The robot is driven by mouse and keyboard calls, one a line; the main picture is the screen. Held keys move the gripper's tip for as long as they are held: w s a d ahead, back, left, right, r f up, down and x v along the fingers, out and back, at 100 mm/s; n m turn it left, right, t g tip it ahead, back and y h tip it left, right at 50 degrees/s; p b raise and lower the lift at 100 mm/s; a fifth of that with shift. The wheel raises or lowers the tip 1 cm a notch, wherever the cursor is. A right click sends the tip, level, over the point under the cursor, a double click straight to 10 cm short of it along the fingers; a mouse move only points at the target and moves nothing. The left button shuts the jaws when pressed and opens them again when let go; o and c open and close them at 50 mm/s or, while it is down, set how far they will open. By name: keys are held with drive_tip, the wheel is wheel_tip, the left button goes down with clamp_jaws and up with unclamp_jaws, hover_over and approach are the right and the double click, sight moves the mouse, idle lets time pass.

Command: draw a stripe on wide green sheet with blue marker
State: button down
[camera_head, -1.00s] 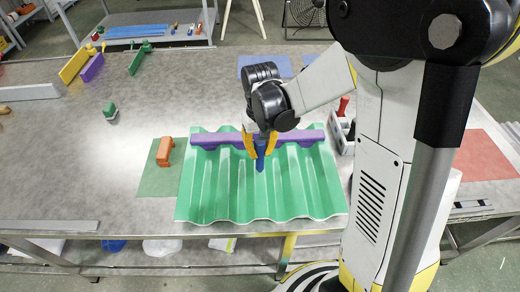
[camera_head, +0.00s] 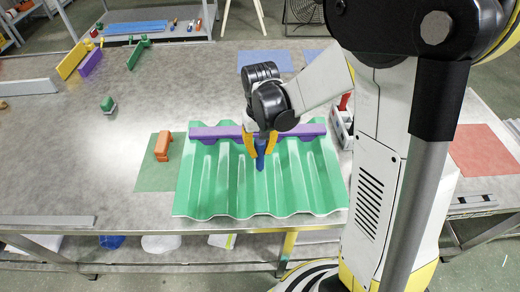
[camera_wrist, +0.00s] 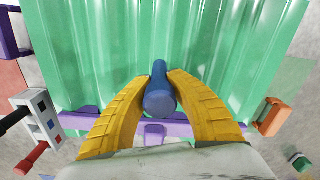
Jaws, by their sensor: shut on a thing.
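The wide green sheet (camera_head: 228,185), corrugated with several ridges, lies at the front edge of the table. A purple bar (camera_head: 215,132) lies across its far end. My gripper (camera_head: 260,150) is above the far middle of the sheet, with yellow fingers shut on the blue marker (camera_head: 260,163). The marker points down towards the sheet; I cannot tell whether its tip touches. In the wrist view the marker (camera_wrist: 160,92) sits between both fingers, over the green sheet (camera_wrist: 230,50). No stripe shows on the visible part of the sheet.
An orange block (camera_head: 162,146) stands on a flat green mat (camera_head: 155,178) left of the sheet. A grey holder with tools (camera_head: 341,128) stands to the right. A small green-topped object (camera_head: 108,104) is farther left. The table's left middle is mostly clear.

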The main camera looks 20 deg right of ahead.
drive_tip(key=shift+f, duration=0.3)
drive_tip(key=shift+w, duration=0.1)
drive_tip(key=shift+w+d+r, duration=0.1)
drive_tip(key=shift+w+d, duration=0.15)
drive_tip(key=shift+w, duration=0.35)
drive_tip(key=shift+b, duration=0.3)
drive_tip(key=shift+w+d, duration=0.2)
drive_tip(key=shift+w, duration=0.5)
drive_tip(key=shift+w+d, duration=0.2)
drive_tip(key=shift+w, duration=0.4)
drive_tip(key=shift+w+d, duration=0.25)
drive_tip(key=shift+w, duration=0.45)
